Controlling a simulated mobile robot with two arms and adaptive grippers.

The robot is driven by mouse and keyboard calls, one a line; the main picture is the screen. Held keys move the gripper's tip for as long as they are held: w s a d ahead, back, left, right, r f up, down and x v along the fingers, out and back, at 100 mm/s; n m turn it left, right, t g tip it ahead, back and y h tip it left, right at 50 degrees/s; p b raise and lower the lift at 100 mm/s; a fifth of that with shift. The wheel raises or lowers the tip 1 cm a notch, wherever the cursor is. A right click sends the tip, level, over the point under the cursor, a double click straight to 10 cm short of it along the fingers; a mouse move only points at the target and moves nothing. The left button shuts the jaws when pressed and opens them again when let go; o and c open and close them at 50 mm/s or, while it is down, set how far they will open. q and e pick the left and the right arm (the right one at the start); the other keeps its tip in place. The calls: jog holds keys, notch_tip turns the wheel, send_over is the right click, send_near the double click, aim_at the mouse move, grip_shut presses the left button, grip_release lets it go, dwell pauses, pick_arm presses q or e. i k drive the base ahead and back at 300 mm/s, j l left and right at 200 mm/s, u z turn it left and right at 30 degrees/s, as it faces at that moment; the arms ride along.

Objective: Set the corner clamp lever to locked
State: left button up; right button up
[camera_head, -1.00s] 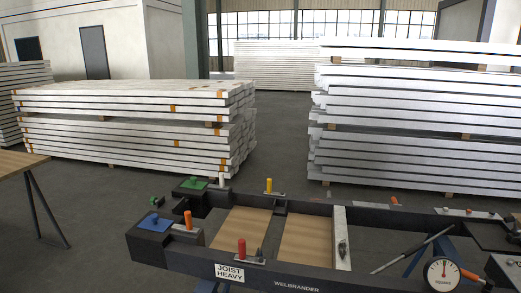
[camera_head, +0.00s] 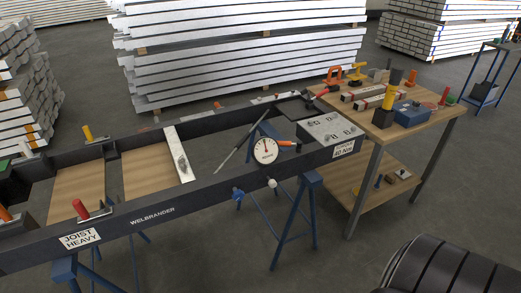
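A dark steel frame marked WELBRANDER (camera_head: 152,216) lies across blue trestles. At its left end, an orange lever (camera_head: 5,213) stands at the near corner, cut by the picture edge. A green corner piece (camera_head: 6,165) shows at the far left corner, also cut off. A red upright handle (camera_head: 82,209) stands on the near rail and a yellow one (camera_head: 87,133) on the far rail. A second orange handle (camera_head: 285,143) points right beside the dial gauge. I cannot tell which is the corner clamp lever or its setting. Neither gripper is in view.
A dial gauge (camera_head: 264,150) sits on the frame's near right side. A wooden workbench (camera_head: 433,115) with tools stands right of the frame. A dark ribbed rounded shape (camera_head: 445,268) fills the bottom right. White stacked panels (camera_head: 240,45) stand behind; grey floor is open in front.

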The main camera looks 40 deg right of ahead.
aim_at(298, 144)
jog(key=z, duration=1.45)
jog(key=j+z, duration=0.3)
jog(key=j, duration=1.25)
jog(key=k, duration=0.05)
